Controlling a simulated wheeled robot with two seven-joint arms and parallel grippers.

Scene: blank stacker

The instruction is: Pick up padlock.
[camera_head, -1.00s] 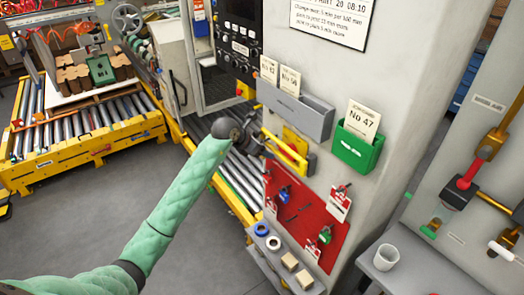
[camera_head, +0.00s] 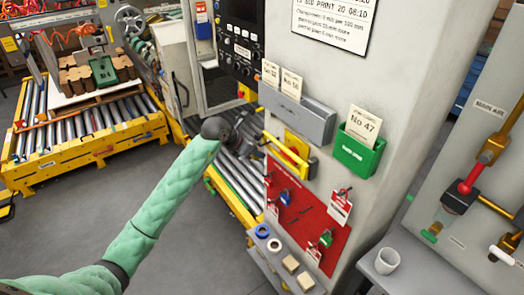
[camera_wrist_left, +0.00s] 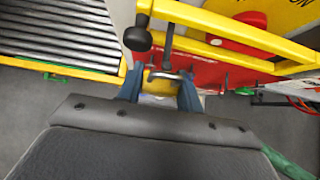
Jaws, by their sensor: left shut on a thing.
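My left gripper (camera_head: 256,146) is beside the yellow guard bar, in front of the machine's side and above the red board. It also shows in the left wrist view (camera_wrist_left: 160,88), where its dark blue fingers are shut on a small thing. A grey metal loop and a yellow patch show between the fingers. This looks like a padlock (camera_wrist_left: 166,75), but its body is mostly hidden. On the red board (camera_head: 309,221) hang small coloured padlocks; a green one (camera_head: 326,238) shows low on it. My right gripper is not in view.
The yellow guard bar (camera_head: 287,152) stands out close to the gripper. A grey card holder (camera_head: 298,115) and a green one (camera_head: 358,154) are above the board. A grey shelf with tape rolls and blocks (camera_head: 291,264) is below. A white cup (camera_head: 387,261) stands at right.

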